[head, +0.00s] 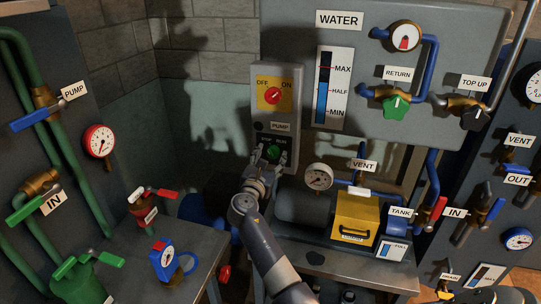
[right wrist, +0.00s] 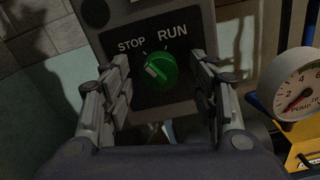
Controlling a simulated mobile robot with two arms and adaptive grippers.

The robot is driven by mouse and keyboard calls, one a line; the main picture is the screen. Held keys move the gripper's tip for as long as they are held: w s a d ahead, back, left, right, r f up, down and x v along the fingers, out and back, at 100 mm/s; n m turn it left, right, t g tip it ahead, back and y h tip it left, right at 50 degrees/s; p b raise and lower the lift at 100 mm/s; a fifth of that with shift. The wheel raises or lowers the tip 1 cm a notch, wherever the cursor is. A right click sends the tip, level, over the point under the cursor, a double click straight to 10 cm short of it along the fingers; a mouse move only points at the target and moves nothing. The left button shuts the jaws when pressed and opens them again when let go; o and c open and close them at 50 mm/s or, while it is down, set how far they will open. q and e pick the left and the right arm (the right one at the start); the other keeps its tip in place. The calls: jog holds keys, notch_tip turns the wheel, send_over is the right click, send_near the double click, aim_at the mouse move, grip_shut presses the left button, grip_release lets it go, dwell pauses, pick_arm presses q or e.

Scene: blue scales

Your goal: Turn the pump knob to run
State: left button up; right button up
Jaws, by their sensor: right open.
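The pump knob (right wrist: 163,67) is round and green, on a dark plate (right wrist: 150,95) marked STOP at upper left and RUN at upper right. Its pale pointer mark faces left, on the STOP side. In the head view the knob (head: 273,150) sits low on the grey pump panel (head: 290,95), under the PUMP label (head: 281,127). My right gripper (head: 271,157) is open in front of it. In the right wrist view its fingers stand on either side of the knob, with gaps showing. My left gripper is not in view.
A red OFF/ON knob (head: 273,96) on a yellow plate is above. To the right are a pressure gauge (head: 318,177), a yellow box (head: 355,218) and VENT piping.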

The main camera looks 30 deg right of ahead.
jog(key=shift+w+d, duration=0.3)
jog(key=shift+d, duration=0.05)
jog(key=shift+c, duration=0.3)
jog(key=c, duration=1)
